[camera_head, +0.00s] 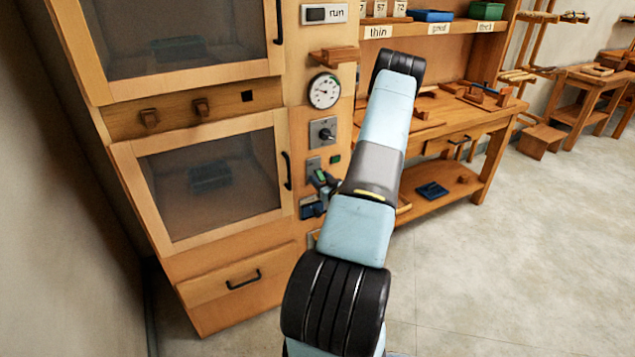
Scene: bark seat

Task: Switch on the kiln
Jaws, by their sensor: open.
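The kiln (185,232) is a tall wooden cabinet with two dark-windowed doors on the left. A control column runs up its right side. At its top is a pale plate with a dark part (316,14) beside the label "run" (337,14). Below are a round white dial (324,91), a grey plate with a dark knob (323,132) and a small green square (336,159). My gripper (322,190) is open in front of the lower column, near a grey plate (313,165). My arm partly covers this area, so contact cannot be told.
A small wooden ledge (334,56) juts out above the dial. A workbench (455,125) with shelves stands right of the kiln, partly behind my arm. A blue tray (432,190) lies on its lower shelf. The floor (520,250) at right is clear.

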